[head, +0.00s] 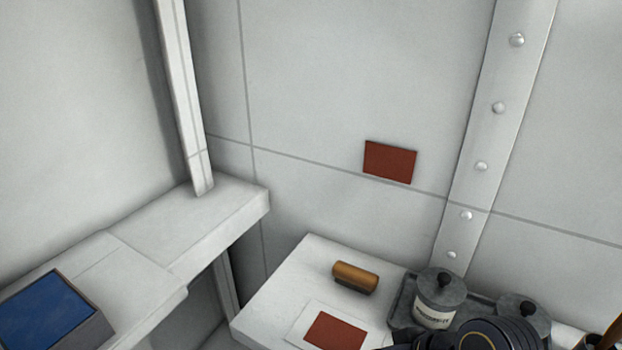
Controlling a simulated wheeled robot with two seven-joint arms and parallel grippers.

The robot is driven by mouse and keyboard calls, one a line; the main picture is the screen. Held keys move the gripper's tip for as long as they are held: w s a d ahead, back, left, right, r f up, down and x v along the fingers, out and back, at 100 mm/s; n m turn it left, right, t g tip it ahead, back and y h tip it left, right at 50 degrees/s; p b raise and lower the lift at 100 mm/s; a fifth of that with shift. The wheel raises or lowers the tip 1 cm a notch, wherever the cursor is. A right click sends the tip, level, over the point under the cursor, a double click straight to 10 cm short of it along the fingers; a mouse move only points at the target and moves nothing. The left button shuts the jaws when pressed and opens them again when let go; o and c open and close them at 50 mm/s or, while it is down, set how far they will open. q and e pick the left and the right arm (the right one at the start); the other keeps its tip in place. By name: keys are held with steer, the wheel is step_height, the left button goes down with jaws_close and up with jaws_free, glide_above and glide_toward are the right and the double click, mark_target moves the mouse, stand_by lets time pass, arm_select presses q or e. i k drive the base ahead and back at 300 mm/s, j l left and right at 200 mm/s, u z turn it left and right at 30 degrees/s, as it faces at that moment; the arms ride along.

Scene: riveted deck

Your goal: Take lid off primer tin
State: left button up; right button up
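A light tin (435,310) with a printed label stands in a dark grey tray at the lower right. Its label is too small to read surely. A grey lid (441,284) with a black knob sits on it. A second grey lid with a black knob (523,314) shows to its right; the container under it is mostly hidden. I cannot tell by label which one is the primer tin. Dark rounded parts of my arm cover the bottom edge in front of both. No gripper fingers show, and my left arm is out of view.
The tray (403,299) stands on a white bench (290,282) with a wooden-backed block (355,277) and a red patch (335,331) on a white sheet. Another red patch (390,162) is on the wall. A blue-topped box (46,310) sits on the left ledge.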

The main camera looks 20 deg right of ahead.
mark_target(441, 286)
steer(key=z, duration=1.65)
steer(key=i+j, duration=0.1)
steer(key=j, duration=0.25)
steer(key=i+j, duration=0.1)
steer(key=j, duration=0.25)
steer(key=z, duration=0.05)
